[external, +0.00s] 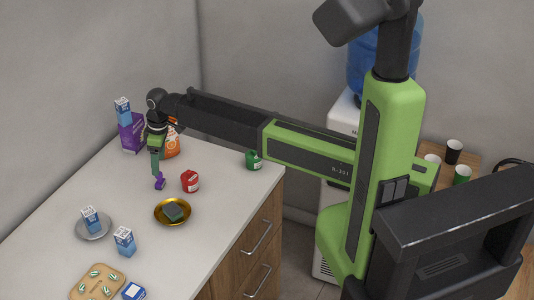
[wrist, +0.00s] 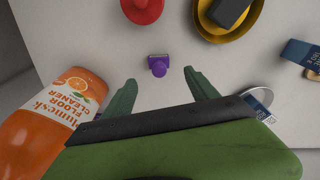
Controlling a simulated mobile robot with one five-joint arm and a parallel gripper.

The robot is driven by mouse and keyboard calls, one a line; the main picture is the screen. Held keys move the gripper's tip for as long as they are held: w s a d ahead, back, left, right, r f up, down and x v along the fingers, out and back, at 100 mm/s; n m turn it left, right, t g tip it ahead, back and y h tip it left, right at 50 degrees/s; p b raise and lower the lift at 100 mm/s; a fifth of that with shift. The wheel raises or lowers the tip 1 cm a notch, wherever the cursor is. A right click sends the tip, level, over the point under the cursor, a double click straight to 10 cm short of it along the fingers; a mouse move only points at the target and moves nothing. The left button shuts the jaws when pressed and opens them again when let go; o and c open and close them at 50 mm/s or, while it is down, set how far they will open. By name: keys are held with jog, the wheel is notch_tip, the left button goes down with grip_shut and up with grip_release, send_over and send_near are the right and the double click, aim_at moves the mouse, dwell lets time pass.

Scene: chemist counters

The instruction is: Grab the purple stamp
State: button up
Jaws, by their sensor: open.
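The purple stamp (external: 159,182) stands on the white counter (external: 120,190), right under the tip of my gripper in the external view. In the wrist view the purple stamp (wrist: 158,68) shows whole, ahead of the fingertips and roughly midway between their lines. My gripper (wrist: 162,82) has its two green fingers spread apart with nothing between them. In the external view my gripper (external: 156,165) points down at the counter; one finger hides most of the other. I cannot tell the exact height of the fingertips over the stamp.
An orange floor cleaner bottle (wrist: 50,110) stands close beside my gripper. A purple box (external: 131,132) stands behind. A green bottle (external: 254,160) is by the counter edge.

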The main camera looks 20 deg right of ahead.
aim_at(159, 177)
jog(key=f+b, duration=0.4)
jog(key=f, duration=0.1)
jog(key=f+b, duration=0.2)
jog(key=shift+w+a+f, duration=0.2)
jog(key=shift+a+f, duration=0.05)
jog(key=shift+a, duration=0.1)
jog(key=shift+r, duration=0.15)
jog(key=shift+c, duration=0.3)
jog(key=c, duration=1.4)
jog(key=shift+r, duration=0.15)
